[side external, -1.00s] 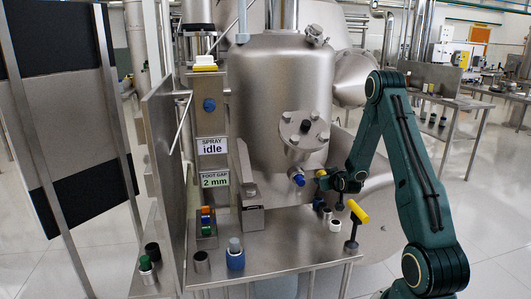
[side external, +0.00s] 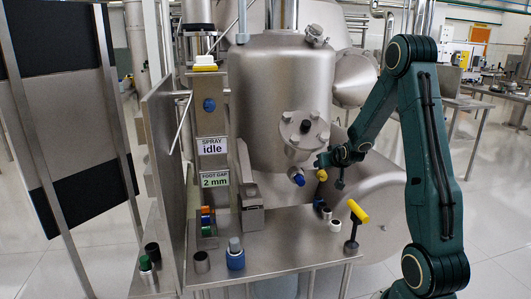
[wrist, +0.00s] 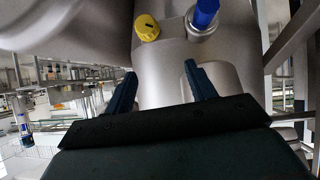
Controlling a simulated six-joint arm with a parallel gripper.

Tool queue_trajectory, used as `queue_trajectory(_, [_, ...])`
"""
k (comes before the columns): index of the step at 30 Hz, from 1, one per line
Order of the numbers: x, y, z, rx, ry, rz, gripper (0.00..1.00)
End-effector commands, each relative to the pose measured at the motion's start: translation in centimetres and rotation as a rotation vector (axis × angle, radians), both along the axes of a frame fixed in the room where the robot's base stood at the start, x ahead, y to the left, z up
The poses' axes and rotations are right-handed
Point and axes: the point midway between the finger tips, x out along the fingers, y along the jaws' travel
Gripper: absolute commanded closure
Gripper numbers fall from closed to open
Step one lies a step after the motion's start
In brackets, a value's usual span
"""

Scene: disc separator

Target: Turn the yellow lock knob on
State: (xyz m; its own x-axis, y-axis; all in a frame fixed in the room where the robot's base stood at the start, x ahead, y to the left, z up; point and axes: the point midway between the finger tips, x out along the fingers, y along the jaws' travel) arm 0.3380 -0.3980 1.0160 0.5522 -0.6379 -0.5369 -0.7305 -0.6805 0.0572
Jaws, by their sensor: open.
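The yellow lock knob (side external: 322,175) sits low on the right of the steel vessel, beside a blue-capped fitting (side external: 298,179). In the wrist view the yellow knob (wrist: 147,28) is at the top, left of the blue fitting (wrist: 205,14). A dark mark shows on its face, too small to read. My gripper (wrist: 160,88) is open, with its two dark blue fingers apart and nothing between them. The knob lies beyond the fingertips, apart from them. In the side view my wrist is just above and right of the knob; the fingers are hard to make out.
A steel table (side external: 285,249) stands below, with a yellow T-handle (side external: 358,211), a white-topped cup (side external: 335,225) and a blue-based knob (side external: 235,260). A post carries signs reading "SPRAY idle" (side external: 212,146) and "FOOT GAP 2 mm" (side external: 214,179). The vessel wall (side external: 283,90) is close behind the knob.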

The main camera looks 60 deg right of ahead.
Motion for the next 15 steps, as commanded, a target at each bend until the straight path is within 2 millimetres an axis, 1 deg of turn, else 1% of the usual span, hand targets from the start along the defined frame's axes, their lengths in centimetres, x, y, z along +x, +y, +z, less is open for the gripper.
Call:
queue_trajectory(1, [0.1,0.7,0.4,0.015,0.002,0.003,0.44])
queue_trajectory(15, [0.5,6.6,3.1,0.137,0.047,0.035,0.44])
